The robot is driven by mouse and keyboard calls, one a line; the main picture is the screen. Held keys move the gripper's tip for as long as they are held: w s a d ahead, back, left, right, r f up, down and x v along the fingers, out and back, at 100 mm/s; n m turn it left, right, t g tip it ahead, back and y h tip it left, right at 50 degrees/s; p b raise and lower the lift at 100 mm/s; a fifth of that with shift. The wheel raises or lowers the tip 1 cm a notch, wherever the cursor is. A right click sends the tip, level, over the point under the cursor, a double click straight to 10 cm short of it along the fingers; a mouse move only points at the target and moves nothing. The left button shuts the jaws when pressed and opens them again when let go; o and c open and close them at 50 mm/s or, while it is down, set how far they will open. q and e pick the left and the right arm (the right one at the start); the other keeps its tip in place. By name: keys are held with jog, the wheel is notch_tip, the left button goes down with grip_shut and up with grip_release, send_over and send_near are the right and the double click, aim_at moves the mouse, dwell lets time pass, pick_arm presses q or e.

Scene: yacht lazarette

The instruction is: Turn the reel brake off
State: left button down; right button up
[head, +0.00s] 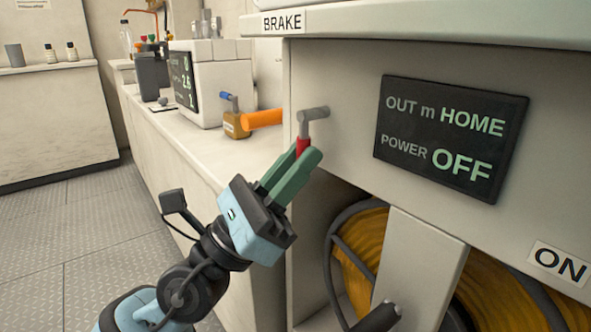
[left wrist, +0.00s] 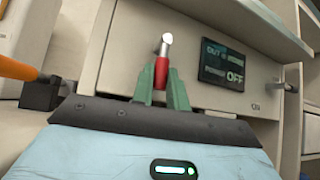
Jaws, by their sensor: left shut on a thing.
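The brake lever has a grey metal arm (head: 313,115) on the cabinet front, below the BRAKE label (head: 283,22), and a red grip (head: 302,147) hanging down. My left gripper (head: 305,158) has its green fingers shut on the red grip. In the left wrist view the red grip (left wrist: 162,72) stands between the green fingers. The display (head: 450,137) reads "OUT m HOME" and "POWER OFF". An ON label (head: 559,263) is at the lower right of the cabinet. My right gripper is out of view.
An orange-yellow hose reel (head: 368,255) sits in the opening below the lever. An orange handle (head: 263,119) and a small brass block with a blue-tipped lever (head: 237,124) are left of the lever. A counter with a white machine (head: 205,75) runs behind. The floor at left is clear.

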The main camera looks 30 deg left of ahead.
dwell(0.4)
pick_arm(q)
jog(key=c, duration=1.4)
grip_release()
jog(key=shift+f, duration=0.1)
